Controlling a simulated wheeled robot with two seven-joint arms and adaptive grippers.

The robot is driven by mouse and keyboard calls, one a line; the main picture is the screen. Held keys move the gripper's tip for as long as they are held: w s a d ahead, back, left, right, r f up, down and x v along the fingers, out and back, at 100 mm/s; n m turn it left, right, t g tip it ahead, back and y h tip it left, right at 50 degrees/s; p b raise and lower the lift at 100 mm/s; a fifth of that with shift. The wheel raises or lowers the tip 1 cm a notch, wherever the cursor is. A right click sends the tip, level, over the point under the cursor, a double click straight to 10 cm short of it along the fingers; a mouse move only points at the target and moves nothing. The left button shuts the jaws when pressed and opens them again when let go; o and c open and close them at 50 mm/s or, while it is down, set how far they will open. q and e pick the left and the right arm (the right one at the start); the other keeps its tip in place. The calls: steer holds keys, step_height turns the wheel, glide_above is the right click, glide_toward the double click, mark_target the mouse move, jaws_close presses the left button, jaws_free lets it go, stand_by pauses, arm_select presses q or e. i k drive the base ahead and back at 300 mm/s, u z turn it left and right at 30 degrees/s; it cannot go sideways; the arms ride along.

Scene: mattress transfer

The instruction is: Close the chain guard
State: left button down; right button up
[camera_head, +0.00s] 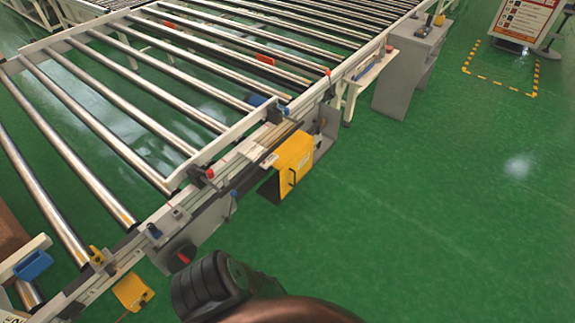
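A yellow panel with a black handle, which looks like the chain guard (294,155), is on the outer side of the conveyor frame in the middle of the head view. It hangs at an angle below the rail and stands out from the frame. A dark edge shows under its lower left corner. I cannot tell for sure how far open it is. No fingertips of either gripper show. A dark ridged part and a brown rounded surface, which look like my own body, fill the bottom middle, apart from the panel.
The roller conveyor (218,142) runs along the left and top. A smaller yellow piece (133,291) hangs from the rail at lower left. A grey cabinet (408,72) and a sign stand (523,20) are at upper right. The green floor (430,210) on the right is clear.

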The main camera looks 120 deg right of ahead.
mark_target(296, 155)
steer(key=z, duration=0.9)
steer(key=k, duration=0.3)
steer(key=z, duration=2.05)
steer(key=i, duration=0.5)
steer(key=z, duration=0.1)
